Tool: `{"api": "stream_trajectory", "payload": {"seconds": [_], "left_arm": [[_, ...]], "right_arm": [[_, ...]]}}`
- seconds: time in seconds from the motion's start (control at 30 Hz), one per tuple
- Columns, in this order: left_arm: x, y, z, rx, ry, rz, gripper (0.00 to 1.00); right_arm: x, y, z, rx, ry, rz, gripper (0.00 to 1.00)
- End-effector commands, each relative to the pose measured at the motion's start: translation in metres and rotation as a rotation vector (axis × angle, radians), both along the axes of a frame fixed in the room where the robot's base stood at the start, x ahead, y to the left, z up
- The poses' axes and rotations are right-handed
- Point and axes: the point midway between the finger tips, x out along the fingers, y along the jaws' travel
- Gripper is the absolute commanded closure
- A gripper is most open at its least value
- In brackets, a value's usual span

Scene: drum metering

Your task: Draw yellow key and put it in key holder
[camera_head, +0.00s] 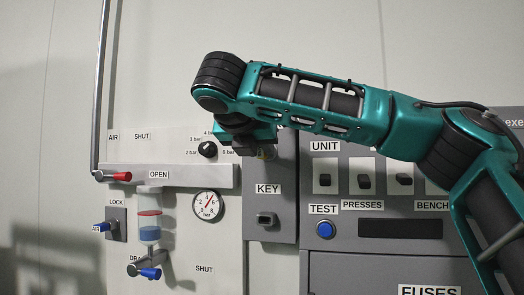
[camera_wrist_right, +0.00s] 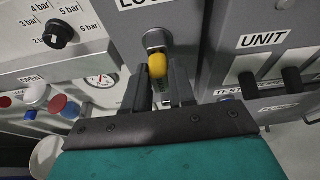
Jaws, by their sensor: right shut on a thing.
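The yellow key (camera_wrist_right: 157,65) sits at a round metal lock (camera_wrist_right: 156,40) on the grey panel in the right wrist view. I cannot tell how far it is inserted. My right gripper (camera_wrist_right: 158,88) has a finger on each side of the key and is shut on it. My left gripper is not in view.
A pressure dial knob (camera_head: 208,149) and a gauge (camera_head: 208,206) are left of the key panel. A red-handled lever (camera_head: 118,176) is further left. Black switches (camera_head: 364,182) and a blue TEST button (camera_head: 325,229) are to the right, below my right arm.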

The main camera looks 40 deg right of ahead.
Motion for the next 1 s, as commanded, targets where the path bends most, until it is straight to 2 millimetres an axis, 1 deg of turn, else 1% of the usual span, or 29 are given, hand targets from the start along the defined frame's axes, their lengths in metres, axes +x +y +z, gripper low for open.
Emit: {"api": "stream_trajectory", "payload": {"seconds": [1.0], "left_arm": [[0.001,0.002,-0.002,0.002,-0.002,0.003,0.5]], "right_arm": [[-0.02,0.024,0.0,0.001,0.0,0.001,1.0]]}}
